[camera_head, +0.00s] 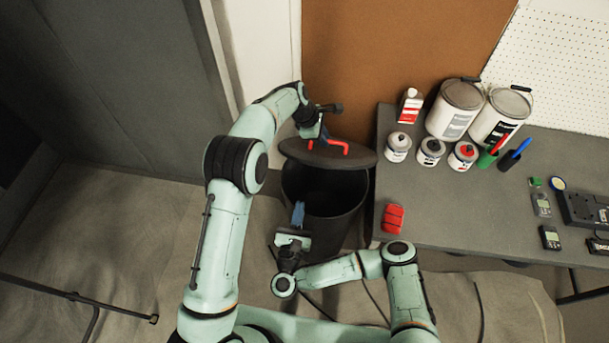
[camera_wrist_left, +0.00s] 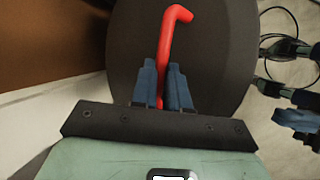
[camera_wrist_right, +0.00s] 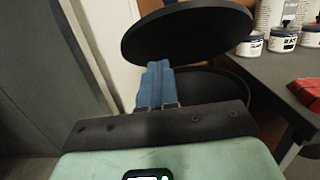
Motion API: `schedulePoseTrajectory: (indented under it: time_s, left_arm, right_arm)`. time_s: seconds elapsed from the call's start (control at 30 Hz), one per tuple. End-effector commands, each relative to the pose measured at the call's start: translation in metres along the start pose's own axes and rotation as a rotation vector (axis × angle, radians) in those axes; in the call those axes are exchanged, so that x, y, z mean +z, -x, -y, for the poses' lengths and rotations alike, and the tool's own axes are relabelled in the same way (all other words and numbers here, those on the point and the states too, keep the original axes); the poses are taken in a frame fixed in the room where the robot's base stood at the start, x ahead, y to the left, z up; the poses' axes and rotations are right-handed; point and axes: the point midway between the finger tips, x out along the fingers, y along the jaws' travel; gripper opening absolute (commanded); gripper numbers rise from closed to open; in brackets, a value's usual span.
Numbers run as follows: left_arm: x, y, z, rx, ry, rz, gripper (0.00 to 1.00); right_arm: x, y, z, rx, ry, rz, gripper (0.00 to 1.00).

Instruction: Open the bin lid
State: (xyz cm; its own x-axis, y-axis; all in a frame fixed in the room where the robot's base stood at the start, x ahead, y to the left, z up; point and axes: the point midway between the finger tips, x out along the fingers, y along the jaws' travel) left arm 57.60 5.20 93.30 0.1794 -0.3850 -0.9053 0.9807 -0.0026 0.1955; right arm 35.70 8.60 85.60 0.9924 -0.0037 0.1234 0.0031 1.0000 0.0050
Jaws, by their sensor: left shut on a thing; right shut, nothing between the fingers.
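A dark round bin (camera_head: 322,232) stands on the floor beside the table. Its black lid (camera_head: 350,158) is held raised and a little tilted above the rim, with the bin's dark inside showing below it. The lid's red handle (camera_head: 330,148) is between the fingers of my left gripper (camera_head: 322,138), which is shut on it; the blue fingers grip the handle in the left wrist view (camera_wrist_left: 161,92). My right gripper (camera_head: 298,214) is shut and empty in front of the bin. The lid also shows in the right wrist view (camera_wrist_right: 190,32), above the bin opening.
The grey table (camera_head: 450,205) to the right holds paint cans (camera_head: 460,108), small tins, a red block (camera_head: 393,217) and small devices. A brown board stands behind the bin, a grey wall at left. A dark cable lies on the covered floor.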

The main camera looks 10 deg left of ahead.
Motion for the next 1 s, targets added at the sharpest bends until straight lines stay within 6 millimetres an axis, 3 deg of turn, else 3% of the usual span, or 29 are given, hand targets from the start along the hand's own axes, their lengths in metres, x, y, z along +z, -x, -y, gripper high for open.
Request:
schedulePoseTrajectory:
  time_s: [0.03,0.37,0.4,0.67,1.0]
  left_arm:
    - [-0.009,-0.005,0.000,0.005,0.004,-0.016,0.00]
    - [-0.009,-0.005,0.000,0.005,0.004,-0.016,0.00]
    - [-0.009,-0.005,0.000,0.005,0.004,-0.016,0.00]
    - [-0.009,-0.005,0.000,0.005,0.004,-0.016,0.00]
    - [-0.009,-0.005,0.000,0.005,0.004,-0.016,0.00]
  right_arm:
    - [0.001,-0.008,-0.001,0.005,0.007,0.009,0.00]
    - [0.000,-0.074,0.001,-0.002,0.004,0.002,0.00]
    - [0.006,-0.078,0.000,0.002,0.002,0.003,0.00]
    - [0.025,-0.097,-0.001,0.003,0.003,-0.001,0.00]
    - [0.027,-0.098,-0.001,0.004,0.004,-0.002,0.00]
